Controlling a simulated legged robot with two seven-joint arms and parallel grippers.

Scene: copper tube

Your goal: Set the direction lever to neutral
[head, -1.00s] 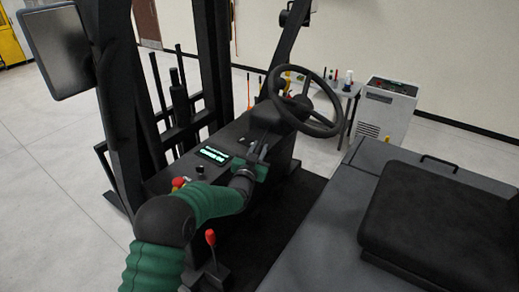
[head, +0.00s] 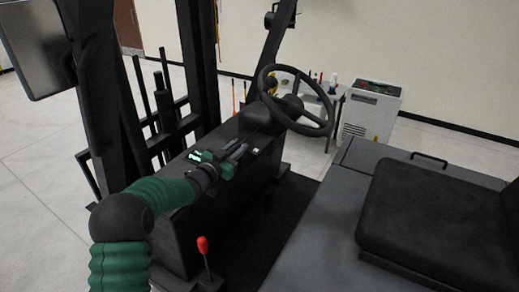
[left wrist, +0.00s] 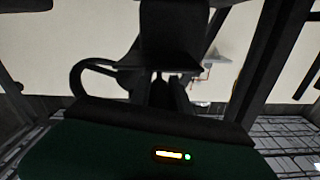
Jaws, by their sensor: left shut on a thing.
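My left gripper (head: 238,152), green with dark fingers, is over the top of the dark console, to the left of the steering column. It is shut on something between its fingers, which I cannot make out. In the left wrist view the fingers (left wrist: 166,92) point toward the dark steering column. I cannot pick out the direction lever for certain. A lever with a red knob (head: 203,243) stands upright near the floor, below my left arm and apart from the gripper. My right gripper is not in view.
The steering wheel (head: 297,102) is just beyond the gripper to the right. The black seat (head: 440,220) is at the right. Mast posts (head: 200,60) rise behind the console.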

